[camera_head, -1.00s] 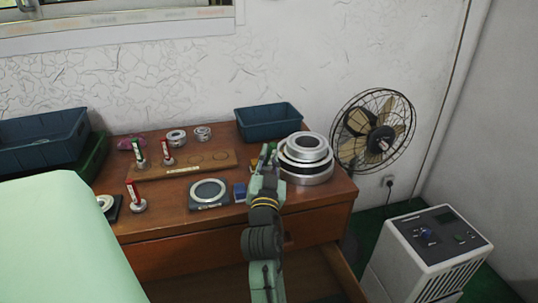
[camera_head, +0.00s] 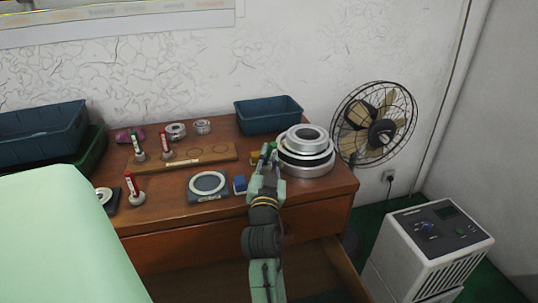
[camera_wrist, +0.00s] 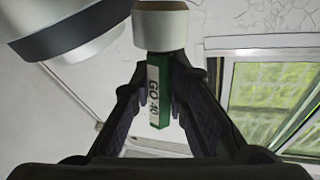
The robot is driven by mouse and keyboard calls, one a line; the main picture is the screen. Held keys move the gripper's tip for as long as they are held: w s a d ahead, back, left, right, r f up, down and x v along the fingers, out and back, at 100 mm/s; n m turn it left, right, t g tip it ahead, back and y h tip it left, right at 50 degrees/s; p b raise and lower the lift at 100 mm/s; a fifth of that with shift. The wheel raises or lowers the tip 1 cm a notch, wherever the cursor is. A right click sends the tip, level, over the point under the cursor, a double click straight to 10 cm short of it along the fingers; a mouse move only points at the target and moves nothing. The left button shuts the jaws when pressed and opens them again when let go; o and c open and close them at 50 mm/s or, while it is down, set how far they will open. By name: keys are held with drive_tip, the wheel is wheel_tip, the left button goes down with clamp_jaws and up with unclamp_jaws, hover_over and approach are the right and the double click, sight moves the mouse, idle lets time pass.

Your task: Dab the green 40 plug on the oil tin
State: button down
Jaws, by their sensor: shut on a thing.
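My gripper (camera_wrist: 160,112) is shut on the handle of a green plug (camera_wrist: 164,88) labelled "GO 40". Its pale metal end (camera_wrist: 160,28) points up in the wrist view. In the head view my gripper (camera_head: 266,162) is over the right part of the wooden dresser, just left of a stack of large silver rings (camera_head: 305,165); the held plug is mostly hidden there. I cannot tell for sure which thing is the oil tin; two small round metal items (camera_head: 176,131) sit at the back, and a dark square holder with a round pale top (camera_head: 105,197) is at the left.
A wooden board (camera_head: 205,157) bears a green-handled and a red-handled plug. Another red-handled plug (camera_head: 132,186) stands in front. A ring on a dark plate (camera_head: 207,185) and a small blue block (camera_head: 240,184) lie near my gripper. A blue bin (camera_head: 268,118) is behind; a fan (camera_head: 375,125) stands right.

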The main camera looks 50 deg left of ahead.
drive_tip(key=shift+f+b, duration=0.65)
drive_tip(key=shift+b, duration=0.05)
idle(1.1)
drive_tip(key=shift+r+p, duration=2.35)
drive_tip(key=shift+r, duration=1.25)
